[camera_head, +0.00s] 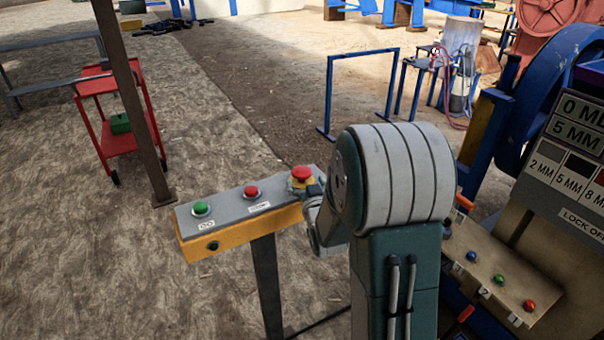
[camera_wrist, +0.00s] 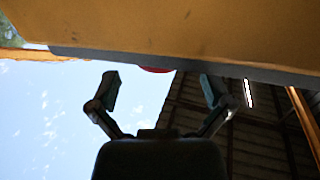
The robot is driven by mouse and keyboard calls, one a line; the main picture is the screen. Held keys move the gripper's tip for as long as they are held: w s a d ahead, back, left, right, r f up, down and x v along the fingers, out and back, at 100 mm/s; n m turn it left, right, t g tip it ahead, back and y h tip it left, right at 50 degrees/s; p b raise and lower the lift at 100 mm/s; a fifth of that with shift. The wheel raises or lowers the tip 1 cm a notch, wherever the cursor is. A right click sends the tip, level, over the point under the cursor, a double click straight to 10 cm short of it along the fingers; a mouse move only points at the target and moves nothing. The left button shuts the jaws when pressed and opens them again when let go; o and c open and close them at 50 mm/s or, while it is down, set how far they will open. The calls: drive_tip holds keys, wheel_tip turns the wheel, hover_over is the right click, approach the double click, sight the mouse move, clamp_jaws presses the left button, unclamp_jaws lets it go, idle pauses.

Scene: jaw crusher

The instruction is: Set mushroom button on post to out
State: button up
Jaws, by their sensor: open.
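The red mushroom button (camera_head: 302,173) sits on a yellow collar at the right end of the control box (camera_head: 238,200). The box has a grey top and yellow sides, and stands on a dark post (camera_head: 267,285). My gripper (camera_wrist: 160,77) is open and empty, with its two fingers apart in the wrist view. The yellow box side (camera_wrist: 170,30) fills the top of that view, and a sliver of red (camera_wrist: 156,70) shows past its grey edge, between the fingertips. In the head view, my arm hides most of the gripper, close to the right of the mushroom button.
A green button (camera_head: 201,208) and a smaller red button (camera_head: 251,191) share the box top. A second panel (camera_head: 480,262) with several buttons is at the right, by the crusher. A brown column (camera_head: 133,100) and a red cart (camera_head: 104,96) stand behind left.

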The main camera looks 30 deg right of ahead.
sight(302, 171)
drive_tip(key=shift+x, duration=1.85)
drive_tip(key=shift+c, duration=0.3)
drive_tip(key=c, duration=1.2)
drive_tip(key=shift+o, duration=0.2)
drive_tip(key=shift+r, duration=0.8)
drive_tip(key=o, duration=1.2)
drive_tip(key=shift+r, duration=0.1)
